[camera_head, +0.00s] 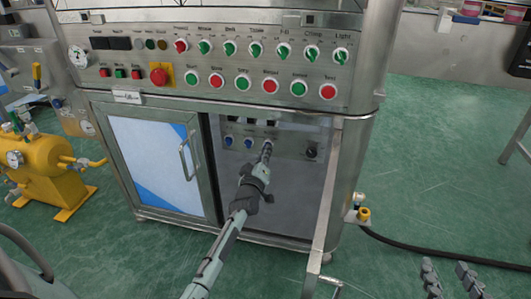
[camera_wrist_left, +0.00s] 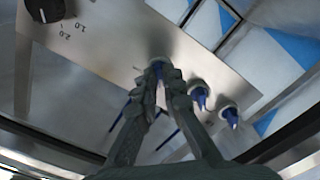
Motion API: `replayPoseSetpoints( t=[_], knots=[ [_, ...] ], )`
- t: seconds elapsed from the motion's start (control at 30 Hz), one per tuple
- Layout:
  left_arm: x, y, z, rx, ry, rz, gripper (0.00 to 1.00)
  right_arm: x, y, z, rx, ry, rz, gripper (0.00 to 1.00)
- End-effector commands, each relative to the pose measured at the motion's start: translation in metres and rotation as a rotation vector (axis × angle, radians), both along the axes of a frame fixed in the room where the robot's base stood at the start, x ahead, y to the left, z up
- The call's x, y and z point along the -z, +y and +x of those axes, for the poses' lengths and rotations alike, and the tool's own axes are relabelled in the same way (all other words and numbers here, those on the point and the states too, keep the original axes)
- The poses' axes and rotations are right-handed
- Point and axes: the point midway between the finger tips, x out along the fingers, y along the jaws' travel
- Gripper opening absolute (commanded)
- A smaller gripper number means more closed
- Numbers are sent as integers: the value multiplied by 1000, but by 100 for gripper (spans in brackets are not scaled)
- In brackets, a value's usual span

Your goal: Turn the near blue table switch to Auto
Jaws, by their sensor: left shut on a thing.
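Three blue table switches sit in a row on the small panel inside the open lower cabinet bay. My left gripper (camera_head: 266,150) reaches into the bay. In the left wrist view its fingers (camera_wrist_left: 160,75) are shut on the blue switch (camera_wrist_left: 157,62) closest to the black knob, mostly hidden between the fingertips. The other two blue switches, the middle one (camera_wrist_left: 200,98) and the end one (camera_wrist_left: 230,116), are free beside it. I cannot read which setting the held switch points to. My right gripper (camera_head: 448,272) is at the bottom right, its fingers apart and empty.
A black knob (camera_head: 312,151) with a number scale is on the same panel. Red and green switches (camera_head: 243,83) fill the upper panel. A glass cabinet door (camera_head: 150,160) stands left of the bay, and a steel door edge (camera_head: 325,210) stands right.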

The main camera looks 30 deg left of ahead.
Motion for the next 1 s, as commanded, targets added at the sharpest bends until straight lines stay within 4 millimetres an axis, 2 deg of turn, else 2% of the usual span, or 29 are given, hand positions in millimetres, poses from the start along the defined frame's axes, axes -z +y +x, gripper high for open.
replayPoseSetpoints(
  t=[0.2,0.23,0.4,0.77,0.87,1.0],
  knots=[
    [1,0,-1,-1,1,-3,0,0,0,0,0,0,0,40],
    [1,0,-1,-1,1,-3,9,0,0,0,0,0,0,40],
    [1,0,0,0,1,-2,28,0,0,0,0,0,0,40],
    [1,-2,-5,0,1,-1,28,0,0,1,-1,-1,-2,40],
    [2,-6,-18,1,2,-2,28,0,0,0,-1,-1,-2,40],
    [2,-12,-46,-1,3,-3,28,0,0,0,0,-1,-1,40]
  ],
)
